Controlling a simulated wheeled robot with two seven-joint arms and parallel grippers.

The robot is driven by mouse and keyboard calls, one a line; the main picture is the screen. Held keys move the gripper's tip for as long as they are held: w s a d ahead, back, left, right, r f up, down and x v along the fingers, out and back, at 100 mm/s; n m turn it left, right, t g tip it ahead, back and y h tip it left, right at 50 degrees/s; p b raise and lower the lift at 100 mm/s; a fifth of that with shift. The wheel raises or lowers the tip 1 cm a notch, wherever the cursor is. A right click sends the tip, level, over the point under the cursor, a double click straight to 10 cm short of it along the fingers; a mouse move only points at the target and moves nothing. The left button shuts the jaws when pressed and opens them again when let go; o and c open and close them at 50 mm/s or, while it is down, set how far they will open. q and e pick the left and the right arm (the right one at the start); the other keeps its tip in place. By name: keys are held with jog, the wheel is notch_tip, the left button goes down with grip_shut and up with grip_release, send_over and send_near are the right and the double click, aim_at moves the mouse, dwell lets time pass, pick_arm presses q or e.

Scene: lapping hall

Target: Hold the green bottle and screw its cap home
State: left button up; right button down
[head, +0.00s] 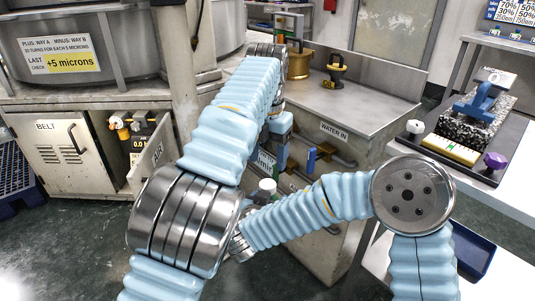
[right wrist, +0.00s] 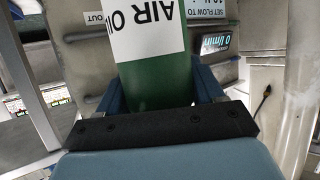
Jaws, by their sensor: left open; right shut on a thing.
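The green bottle (right wrist: 150,82) stands between my right gripper's blue jaws (right wrist: 160,98) in the right wrist view. It has a white label with dark lettering; its top is out of that view. In the head view my right arm hides most of the bottle and the right gripper. A white cap (head: 267,185) shows just above my right wrist, apparently at the bottle's top; how far it is seated I cannot tell. My left gripper (head: 273,151) hangs pointing down above the white cap, open, apparently empty and apart from it.
A steel bench (head: 345,105) behind carries a brass pot (head: 299,63) and a black-and-yellow tool (head: 335,70). At right, a dark tray (head: 500,150) holds a blue-handled tool (head: 482,100), a white knob (head: 415,126) and a purple knob (head: 495,160). An open-doored cabinet (head: 60,150) stands left.

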aim_at(267, 184)
pick_arm(q)
jog(key=shift+f, duration=0.15)
jog(key=shift+f, duration=3.9)
jog(key=c, duration=1.1)
jog(key=o, duration=1.2)
jog(key=shift+r, duration=2.3)
jog(key=o, duration=0.5)
